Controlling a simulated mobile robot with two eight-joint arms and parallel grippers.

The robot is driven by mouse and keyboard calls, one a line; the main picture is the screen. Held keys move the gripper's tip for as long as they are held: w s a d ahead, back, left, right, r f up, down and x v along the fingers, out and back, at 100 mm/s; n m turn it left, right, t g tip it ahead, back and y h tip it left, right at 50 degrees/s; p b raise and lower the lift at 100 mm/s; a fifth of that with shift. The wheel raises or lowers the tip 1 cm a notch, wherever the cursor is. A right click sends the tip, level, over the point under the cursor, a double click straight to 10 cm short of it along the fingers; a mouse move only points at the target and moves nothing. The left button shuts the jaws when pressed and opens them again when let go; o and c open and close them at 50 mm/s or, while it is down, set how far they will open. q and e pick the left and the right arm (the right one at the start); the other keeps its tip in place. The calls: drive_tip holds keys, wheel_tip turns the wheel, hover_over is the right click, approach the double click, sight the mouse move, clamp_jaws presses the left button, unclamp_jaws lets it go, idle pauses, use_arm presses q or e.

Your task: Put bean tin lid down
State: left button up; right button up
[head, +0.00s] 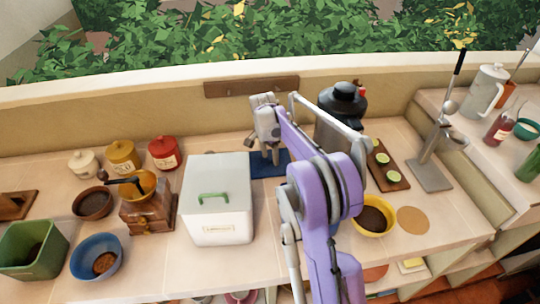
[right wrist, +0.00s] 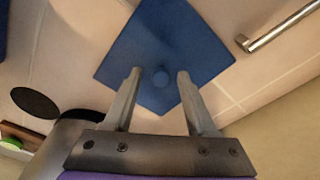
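A flat blue square with a round blue knob at its middle, which looks like the bean tin lid (right wrist: 160,40), lies on the counter in the right wrist view. It also shows at the back of the counter in the head view (head: 262,170), partly hidden by my right arm. My right gripper (head: 270,156) points down over it. Its two fingers (right wrist: 159,73) are apart, one on each side of the knob, with a gap at both sides. I cannot make out which container is the bean tin. My left gripper is not in view.
A white box with a green handle (head: 229,222) stands left of the gripper. A dark pot (head: 343,102) and a board with lime slices (head: 390,178) are to the right. A wooden wall rack (head: 226,88) is behind. A coffee grinder (head: 146,212) stands further left.

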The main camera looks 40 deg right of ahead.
sight(267, 164)
drive_tip(key=shift+r, duration=0.3)
wheel_tip(267, 164, up, 12)
drive_tip(key=a, duration=0.1)
drive_tip(key=shift+a+f+p, duration=0.15)
drive_tip(key=shift+a+p, duration=0.05)
drive_tip(key=shift+p, duration=0.2)
drive_tip(key=shift+s+f, duration=0.1)
idle(0.3)
